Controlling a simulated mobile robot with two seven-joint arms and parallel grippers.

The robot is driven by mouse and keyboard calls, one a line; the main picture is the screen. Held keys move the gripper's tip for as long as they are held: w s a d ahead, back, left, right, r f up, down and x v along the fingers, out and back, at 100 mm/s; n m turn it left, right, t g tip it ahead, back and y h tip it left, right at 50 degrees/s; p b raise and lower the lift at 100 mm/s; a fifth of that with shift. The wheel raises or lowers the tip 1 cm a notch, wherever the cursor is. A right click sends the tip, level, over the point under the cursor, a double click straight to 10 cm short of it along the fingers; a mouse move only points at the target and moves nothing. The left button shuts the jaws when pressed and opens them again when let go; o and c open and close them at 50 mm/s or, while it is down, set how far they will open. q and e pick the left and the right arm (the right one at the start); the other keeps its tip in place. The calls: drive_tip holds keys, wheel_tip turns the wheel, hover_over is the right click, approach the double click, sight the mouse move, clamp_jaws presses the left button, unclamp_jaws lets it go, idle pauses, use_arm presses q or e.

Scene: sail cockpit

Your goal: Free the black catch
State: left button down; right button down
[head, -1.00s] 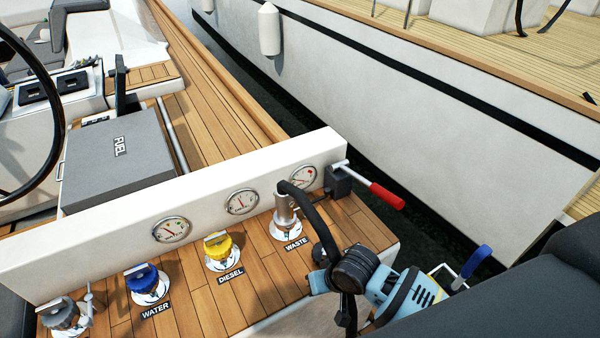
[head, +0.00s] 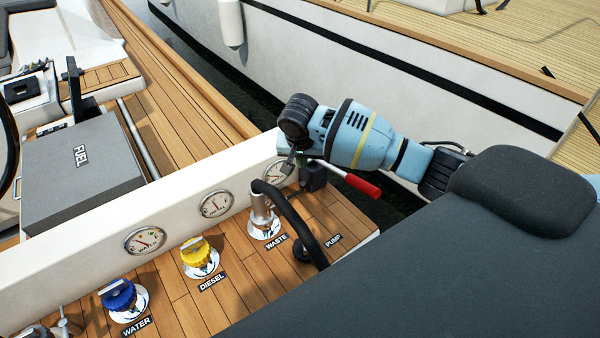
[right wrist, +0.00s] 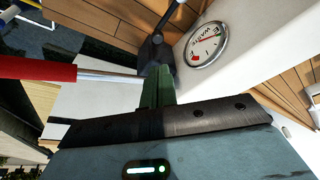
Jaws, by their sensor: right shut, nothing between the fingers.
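A black block-like fitting (head: 314,178), which I take to be the black catch, sits at the right end of the white gauge panel. A silver lever with a red handle (head: 362,187) runs out from it. My right gripper (head: 289,163) is above the panel's right end, beside the lever, pointing down. In the right wrist view its green fingers (right wrist: 158,88) are shut and empty, close in front of the black fitting (right wrist: 156,50). The red handle (right wrist: 38,68) lies to the left there. I cannot tell whether the fingertips touch the fitting. My left gripper is not in view.
The white panel (head: 75,247) carries round gauges. Below it on the teak are a blue water cap (head: 118,295), a yellow diesel cap (head: 195,252) and a waste fitting (head: 262,212) with a black hose (head: 300,225). A grey fuel box (head: 85,165) stands behind.

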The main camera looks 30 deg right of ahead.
drive_tip(key=shift+w+d+r, duration=0.2)
drive_tip(key=shift+d+r, duration=0.05)
